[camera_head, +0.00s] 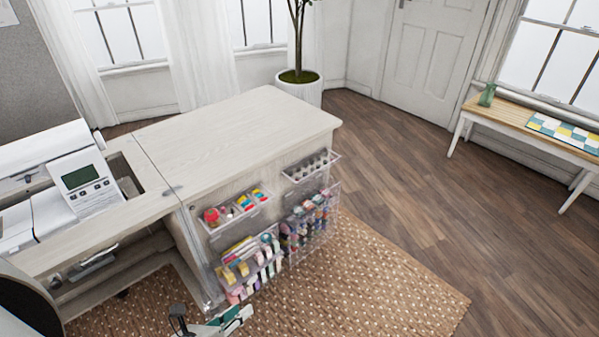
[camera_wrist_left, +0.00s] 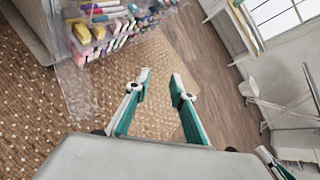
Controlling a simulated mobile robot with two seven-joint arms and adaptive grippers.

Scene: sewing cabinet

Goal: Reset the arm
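My left gripper (camera_head: 232,318) shows at the bottom edge of the head view, below the cabinet's clear organizers, with part of it cut off. In the left wrist view its two teal-and-white fingers (camera_wrist_left: 160,83) stand apart with nothing between them, so it is open and empty. It is apart from the organizers. My right gripper is not identifiable; a small teal-and-white piece at the lower right of the left wrist view is too cut off to tell.
The sewing cabinet (camera_head: 225,125) carries a white sewing machine (camera_head: 62,190) at left. Clear organizers (camera_head: 240,208) of thread and supplies hang on its side, above a woven rug (camera_head: 370,295). A bench (camera_head: 500,117) stands at right. The wooden floor between is clear.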

